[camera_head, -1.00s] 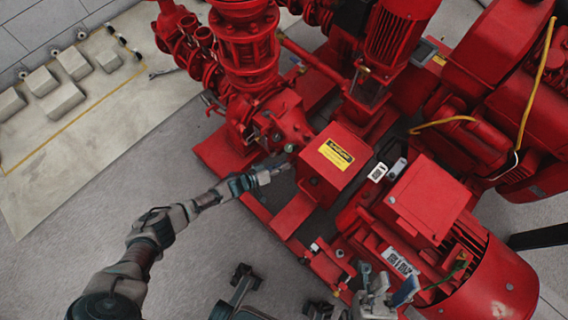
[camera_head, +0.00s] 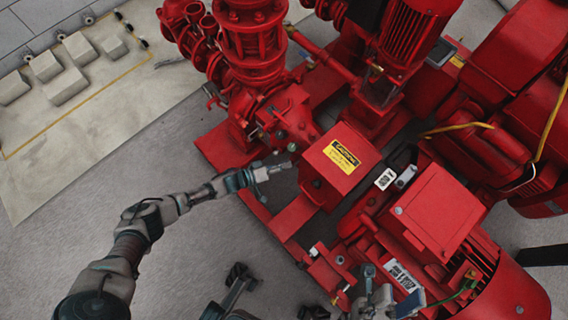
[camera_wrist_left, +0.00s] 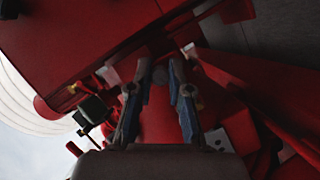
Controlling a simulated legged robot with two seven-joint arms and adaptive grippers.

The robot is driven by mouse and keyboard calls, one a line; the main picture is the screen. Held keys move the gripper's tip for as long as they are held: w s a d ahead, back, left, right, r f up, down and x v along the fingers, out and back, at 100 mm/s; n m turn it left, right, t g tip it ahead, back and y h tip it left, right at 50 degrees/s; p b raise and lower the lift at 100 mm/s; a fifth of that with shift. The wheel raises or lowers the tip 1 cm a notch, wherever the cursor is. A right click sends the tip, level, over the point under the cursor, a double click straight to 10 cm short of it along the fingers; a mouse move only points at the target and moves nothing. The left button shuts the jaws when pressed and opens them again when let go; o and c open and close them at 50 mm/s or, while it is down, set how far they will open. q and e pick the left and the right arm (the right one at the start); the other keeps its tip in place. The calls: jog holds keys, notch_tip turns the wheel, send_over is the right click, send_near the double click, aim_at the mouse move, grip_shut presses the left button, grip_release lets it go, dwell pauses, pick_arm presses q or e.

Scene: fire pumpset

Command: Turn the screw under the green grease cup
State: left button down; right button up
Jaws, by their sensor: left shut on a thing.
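A small green knob (camera_head: 292,147), likely the grease cup, shows on the red pump housing in the head view, left of the box with the yellow label. My left gripper (camera_head: 275,170) reaches in from the left, just below that knob. In the left wrist view its two blue-padded fingers (camera_wrist_left: 159,95) stand on either side of a small grey round part (camera_wrist_left: 160,75), likely the screw, and it is shut on it. The screw is too small to make out in the head view.
The red box with the yellow label (camera_head: 341,160) stands close to the right of my left gripper. A red motor (camera_head: 440,230) lies near my right gripper. Red base rails run below. Grey floor (camera_head: 170,165) is open on the left.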

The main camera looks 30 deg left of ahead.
pick_arm(q)
jog(key=shift+a+f, duration=0.1)
jog(key=shift+a, duration=0.2)
jog(key=c, duration=1.2)
grip_release()
jog(key=shift+w, duration=0.1)
jog(key=shift+o, duration=0.6)
jog(key=v, duration=1.2)
